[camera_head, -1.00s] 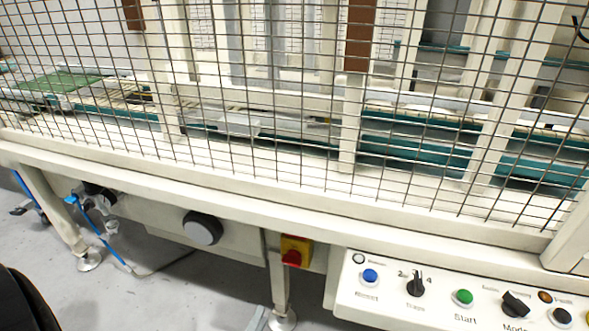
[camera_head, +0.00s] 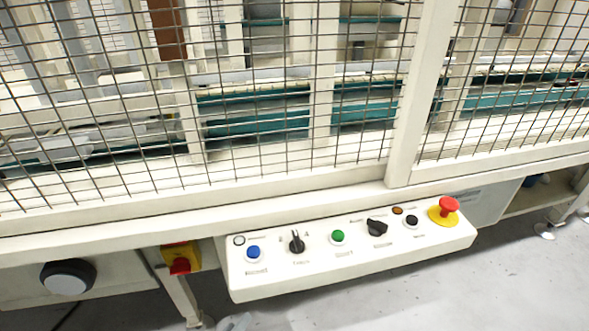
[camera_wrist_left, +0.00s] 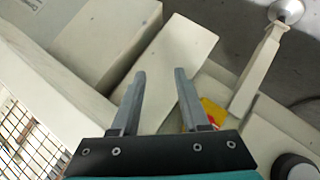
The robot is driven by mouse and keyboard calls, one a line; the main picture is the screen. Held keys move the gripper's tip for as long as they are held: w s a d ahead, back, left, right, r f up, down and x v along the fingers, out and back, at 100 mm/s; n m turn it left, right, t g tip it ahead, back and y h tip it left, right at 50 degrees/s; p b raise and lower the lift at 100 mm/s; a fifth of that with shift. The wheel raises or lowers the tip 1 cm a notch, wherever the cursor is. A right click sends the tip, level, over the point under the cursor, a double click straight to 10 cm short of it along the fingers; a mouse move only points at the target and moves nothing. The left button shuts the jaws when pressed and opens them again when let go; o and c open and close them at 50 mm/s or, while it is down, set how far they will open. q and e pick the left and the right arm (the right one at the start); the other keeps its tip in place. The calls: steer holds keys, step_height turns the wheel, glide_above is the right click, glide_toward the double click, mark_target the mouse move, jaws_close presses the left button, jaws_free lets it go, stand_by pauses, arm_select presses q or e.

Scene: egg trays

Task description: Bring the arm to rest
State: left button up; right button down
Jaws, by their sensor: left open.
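My left gripper (camera_wrist_left: 160,75) shows in the left wrist view, with its two grey fingers apart and nothing between them. Beyond the fingers is the pale casing of the machine (camera_wrist_left: 180,60). I cannot make out the left gripper clearly in the head view. My right gripper is not in view.
A control panel (camera_head: 350,262) with buttons and a red emergency stop (camera_head: 449,204) juts from the machine's front. A yellow and red switch (camera_head: 181,258) and a round black knob (camera_head: 68,277) sit left of it. Wire mesh guards (camera_head: 270,120) stand above. Grey floor (camera_head: 520,280) is clear at right.

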arm_select(q)
steer(key=s+a+r+m+g+y, duration=0.3)
steer(key=s+r+m+g, duration=0.3)
steer(key=s+m, duration=0.3)
step_height(320, 180, down, 15)
steer(key=s+a+g+p, duration=0.2)
steer(key=a+p, duration=0.1)
steer(key=p, duration=0.5)
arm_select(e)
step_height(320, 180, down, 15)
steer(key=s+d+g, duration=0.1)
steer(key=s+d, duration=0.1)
arm_select(q)
steer(key=s+a+f+p, duration=0.2)
steer(key=s+f+p, duration=0.1)
steer(key=s, duration=0.3)
steer(key=s+a+f+p, duration=0.3)
steer(key=s, duration=0.2)
steer(key=shift+s+a+g+y, duration=0.15)
steer(key=shift+s+g+y, duration=0.15)
steer(key=shift+s+y, duration=0.1)
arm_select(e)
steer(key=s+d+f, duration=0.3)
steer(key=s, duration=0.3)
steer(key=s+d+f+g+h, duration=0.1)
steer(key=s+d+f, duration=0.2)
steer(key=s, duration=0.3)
